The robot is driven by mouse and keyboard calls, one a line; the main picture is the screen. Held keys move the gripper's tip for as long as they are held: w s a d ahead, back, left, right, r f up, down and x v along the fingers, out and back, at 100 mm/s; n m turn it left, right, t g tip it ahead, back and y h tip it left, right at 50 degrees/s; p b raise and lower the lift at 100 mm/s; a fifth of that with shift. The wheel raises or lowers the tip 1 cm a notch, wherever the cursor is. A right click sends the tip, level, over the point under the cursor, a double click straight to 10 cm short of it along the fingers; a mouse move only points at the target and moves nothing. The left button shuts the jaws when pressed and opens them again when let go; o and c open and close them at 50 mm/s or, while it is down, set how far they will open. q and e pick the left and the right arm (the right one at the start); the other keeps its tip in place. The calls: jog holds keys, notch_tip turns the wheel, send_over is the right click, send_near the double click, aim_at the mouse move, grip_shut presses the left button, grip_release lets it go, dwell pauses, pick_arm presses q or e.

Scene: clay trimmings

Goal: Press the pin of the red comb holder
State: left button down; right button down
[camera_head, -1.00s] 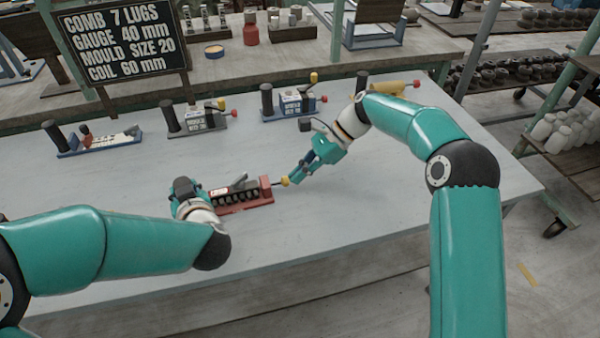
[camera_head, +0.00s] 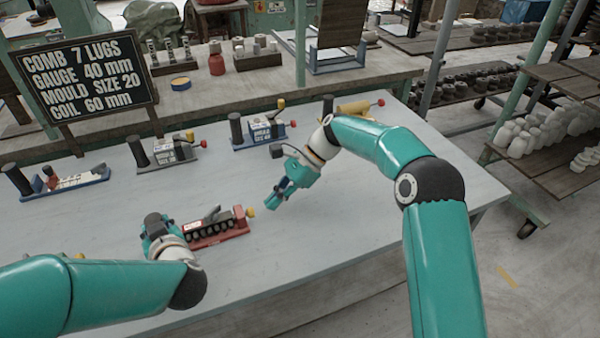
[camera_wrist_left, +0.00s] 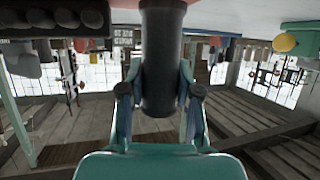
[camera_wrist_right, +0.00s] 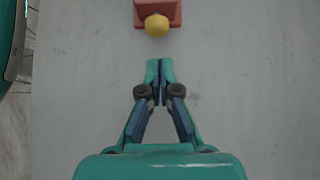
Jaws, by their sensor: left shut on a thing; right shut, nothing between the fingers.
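The red comb holder (camera_head: 218,237) lies on the table with a row of dark lugs. Its yellow pin knob (camera_head: 251,212) sits close against the right end block, with no rod visible between them. My left gripper (camera_head: 157,234) is shut on the black upright post at the holder's left end. The post (camera_wrist_left: 162,62) stands between the fingers in the left wrist view. My right gripper (camera_head: 271,204) is shut and empty, a short gap to the right of the knob. In the right wrist view the closed fingertips (camera_wrist_right: 159,67) point at the knob (camera_wrist_right: 156,25), apart from it.
Behind stand a blue-based holder (camera_head: 75,184), a grey holder (camera_head: 168,155), another blue-based holder (camera_head: 258,134) and a yellow holder (camera_head: 354,109). A black sign (camera_head: 88,75) stands at the back left. The tabletop (camera_head: 330,215) right of the red holder is clear.

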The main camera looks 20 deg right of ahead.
pick_arm(q)
jog(key=shift+f, duration=0.2)
pick_arm(e)
jog(key=v, duration=1)
jog(key=shift+d, duration=0.45)
jog(key=shift+f, duration=0.1)
pick_arm(q)
jog(key=c, duration=0.7)
grip_release()
jog(key=shift+a, duration=0.1)
jog(key=shift+r, duration=0.1)
pick_arm(e)
jog(key=shift+w, duration=0.1)
